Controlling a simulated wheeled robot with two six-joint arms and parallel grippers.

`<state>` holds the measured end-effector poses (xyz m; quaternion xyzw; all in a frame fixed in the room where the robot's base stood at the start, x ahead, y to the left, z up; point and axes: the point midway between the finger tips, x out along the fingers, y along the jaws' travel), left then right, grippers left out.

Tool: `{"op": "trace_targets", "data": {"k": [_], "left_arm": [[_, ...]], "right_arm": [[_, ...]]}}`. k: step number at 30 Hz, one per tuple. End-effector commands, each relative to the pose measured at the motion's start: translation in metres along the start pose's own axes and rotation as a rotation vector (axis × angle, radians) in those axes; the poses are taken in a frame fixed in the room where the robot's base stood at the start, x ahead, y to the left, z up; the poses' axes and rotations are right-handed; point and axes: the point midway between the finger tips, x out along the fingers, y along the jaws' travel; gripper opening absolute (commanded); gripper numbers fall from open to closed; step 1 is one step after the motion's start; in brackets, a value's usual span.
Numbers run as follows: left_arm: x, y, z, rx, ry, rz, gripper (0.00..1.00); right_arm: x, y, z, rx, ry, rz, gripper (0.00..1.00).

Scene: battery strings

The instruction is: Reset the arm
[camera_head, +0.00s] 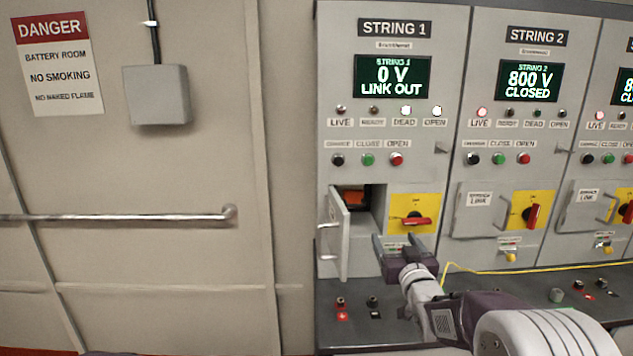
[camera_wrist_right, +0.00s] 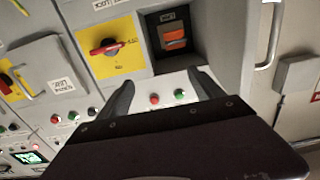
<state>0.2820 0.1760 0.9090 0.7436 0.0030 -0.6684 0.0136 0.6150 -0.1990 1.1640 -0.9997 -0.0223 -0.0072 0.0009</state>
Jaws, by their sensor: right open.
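My right gripper (camera_head: 402,246) is open and empty in front of the String 1 cabinet (camera_head: 437,60), just below its red rotary handle (camera_head: 415,221) on a yellow plate. In the right wrist view the open fingers (camera_wrist_right: 160,90) point toward the panel, with the red handle (camera_wrist_right: 106,46) to the left and an open compartment (camera_wrist_right: 172,34) above. An orange part (camera_wrist_right: 174,38) shows inside that compartment. My left gripper is not in view.
The String 1 compartment door (camera_head: 338,235) hangs open to the left of my right gripper. String 2 (camera_head: 527,80) reads 800 V CLOSED; String 1's display (camera_head: 392,76) reads 0 V LINK OUT. A yellow cord (camera_head: 540,271) runs along the lower ledge. A grab rail (camera_head: 120,216) crosses the left wall.

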Motion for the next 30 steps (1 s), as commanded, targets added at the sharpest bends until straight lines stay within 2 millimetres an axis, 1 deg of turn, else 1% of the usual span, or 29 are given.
{"op": "trace_targets", "data": {"k": [1,2,3,4,8,11,12,14,17,18,20,21,23,24,27,30], "left_arm": [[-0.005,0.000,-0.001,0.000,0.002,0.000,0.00],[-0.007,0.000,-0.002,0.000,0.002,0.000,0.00],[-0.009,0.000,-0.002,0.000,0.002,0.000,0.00],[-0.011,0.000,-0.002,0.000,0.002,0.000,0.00],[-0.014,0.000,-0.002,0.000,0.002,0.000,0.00],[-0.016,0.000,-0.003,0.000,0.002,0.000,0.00],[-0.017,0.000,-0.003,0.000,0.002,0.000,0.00],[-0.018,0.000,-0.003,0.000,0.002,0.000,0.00],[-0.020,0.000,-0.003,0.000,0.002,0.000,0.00],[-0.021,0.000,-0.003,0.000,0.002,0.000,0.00],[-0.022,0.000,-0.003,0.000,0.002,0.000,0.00],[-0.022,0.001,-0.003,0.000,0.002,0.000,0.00],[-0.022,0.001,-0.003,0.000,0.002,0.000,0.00],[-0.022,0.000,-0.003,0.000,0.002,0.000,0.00],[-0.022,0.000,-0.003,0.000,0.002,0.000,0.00],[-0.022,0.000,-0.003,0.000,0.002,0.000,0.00]], "right_arm": [[-0.003,-0.005,-0.015,-0.002,0.018,-0.008,0.76],[-0.006,-0.008,-0.021,-0.001,0.022,-0.013,0.76],[-0.013,-0.013,-0.025,0.002,0.019,-0.018,0.76],[-0.018,-0.015,-0.022,0.006,-0.006,-0.018,0.76],[-0.040,-0.019,0.011,0.018,-0.158,-0.008,0.76],[-0.060,-0.021,0.040,0.024,-0.289,0.001,0.76],[-0.069,-0.021,0.053,0.027,-0.348,0.006,0.76],[-0.085,-0.022,0.073,0.031,-0.439,0.012,0.76],[-0.119,-0.024,0.109,0.037,-0.607,0.022,0.76],[-0.137,-0.024,0.126,0.040,-0.687,0.026,0.76],[-0.168,-0.025,0.151,0.044,-0.819,0.032,0.76],[-0.192,-0.026,0.168,0.048,-0.916,0.037,0.76],[-0.230,-0.027,0.192,0.054,-1.064,0.042,0.76],[-0.254,-0.028,0.205,0.059,-1.157,0.045,0.76],[-0.302,-0.030,0.224,0.068,-1.340,0.047,0.76],[-0.329,-0.032,0.229,0.070,-1.447,0.043,0.76]]}}
